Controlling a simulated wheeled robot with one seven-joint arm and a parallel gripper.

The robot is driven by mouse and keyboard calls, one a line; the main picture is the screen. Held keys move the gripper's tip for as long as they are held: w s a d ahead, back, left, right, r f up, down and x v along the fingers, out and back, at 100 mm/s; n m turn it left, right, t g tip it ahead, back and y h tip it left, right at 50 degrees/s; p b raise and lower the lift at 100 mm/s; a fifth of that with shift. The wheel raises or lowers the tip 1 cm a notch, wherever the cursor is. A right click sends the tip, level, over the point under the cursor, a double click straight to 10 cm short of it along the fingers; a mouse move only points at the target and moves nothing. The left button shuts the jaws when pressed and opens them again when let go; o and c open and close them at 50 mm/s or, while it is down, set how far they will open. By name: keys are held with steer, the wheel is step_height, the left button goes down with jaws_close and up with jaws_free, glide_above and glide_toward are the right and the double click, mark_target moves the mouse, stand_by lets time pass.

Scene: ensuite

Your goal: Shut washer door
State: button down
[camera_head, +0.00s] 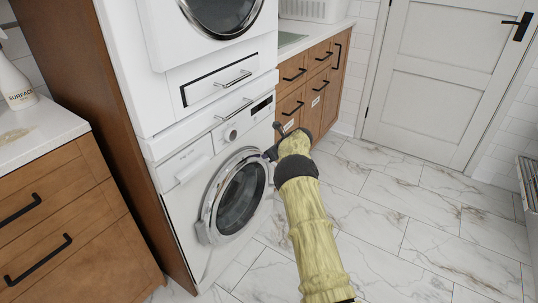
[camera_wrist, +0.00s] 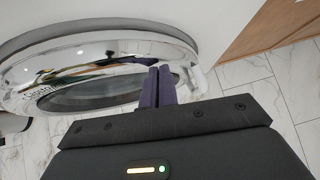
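The washer (camera_head: 185,205) is the white lower machine in the head view. Its round door (camera_head: 238,197) has a chrome ring and dark glass, and sits close to the front panel. I cannot tell whether it is fully latched. In the wrist view the door (camera_wrist: 90,62) fills the upper left, its ring tilted against the grey-white front behind it. My gripper (camera_head: 268,156) is at the upper right edge of the door. Its two dark purple fingers (camera_wrist: 160,86) are together, with nothing seen between them, over the ring's edge. Contact is unclear.
A second white machine (camera_head: 160,80) is stacked above the washer. Wooden drawers (camera_head: 315,75) stand behind to the right, and a wooden cabinet (camera_head: 60,225) is at left. The marble floor (camera_head: 400,220) is clear toward the white door (camera_head: 440,75).

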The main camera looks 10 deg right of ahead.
steer(key=d+f+p+v, duration=0.2)
steer(key=v, duration=1.1)
steer(key=shift+s, duration=0.3)
